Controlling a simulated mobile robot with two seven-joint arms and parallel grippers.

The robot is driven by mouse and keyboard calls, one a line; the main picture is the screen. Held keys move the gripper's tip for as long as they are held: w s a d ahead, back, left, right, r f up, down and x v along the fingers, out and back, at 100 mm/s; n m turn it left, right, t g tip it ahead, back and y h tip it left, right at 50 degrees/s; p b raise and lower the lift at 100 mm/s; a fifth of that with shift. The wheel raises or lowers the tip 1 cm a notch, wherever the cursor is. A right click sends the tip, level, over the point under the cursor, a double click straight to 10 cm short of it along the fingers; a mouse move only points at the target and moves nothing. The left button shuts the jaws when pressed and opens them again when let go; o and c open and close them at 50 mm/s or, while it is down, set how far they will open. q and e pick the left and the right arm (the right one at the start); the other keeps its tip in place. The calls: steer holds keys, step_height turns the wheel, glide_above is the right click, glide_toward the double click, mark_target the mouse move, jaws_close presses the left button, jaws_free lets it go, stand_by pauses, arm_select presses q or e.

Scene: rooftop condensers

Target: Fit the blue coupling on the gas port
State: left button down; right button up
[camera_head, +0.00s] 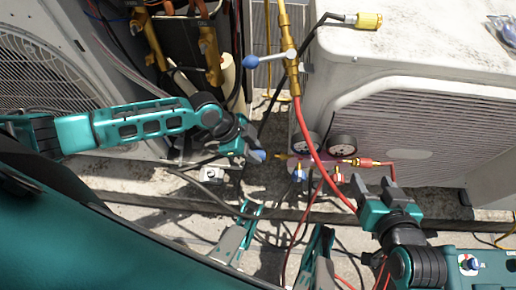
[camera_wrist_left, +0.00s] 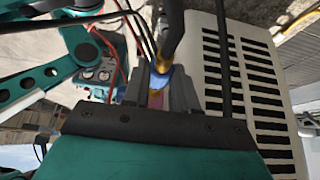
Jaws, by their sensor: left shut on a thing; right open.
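My left gripper (camera_head: 249,150) is shut on the blue coupling (camera_head: 258,156), left of the gauge manifold. In the left wrist view the blue coupling (camera_wrist_left: 158,77) sits between the grey fingers, with a dark hose (camera_wrist_left: 174,32) running up from it. A small brass fitting (camera_head: 282,157) lies just right of the coupling in the head view; I cannot tell whether they touch. I cannot tell for certain which fitting is the gas port. My right gripper (camera_head: 376,187) is open and empty, below the red coupling (camera_head: 366,162).
The manifold has two round gauges (camera_head: 342,144). A yellow coupling (camera_head: 368,21) lies on the white condenser (camera_head: 430,60). Another opened unit stands at left. Loose hoses cross the floor.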

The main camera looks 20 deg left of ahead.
arm_select(q)
steer(key=shift+s+a, duration=0.25)
steer(key=shift+a, duration=0.7)
steer(key=c, duration=1.4)
jaws_free()
jaws_close()
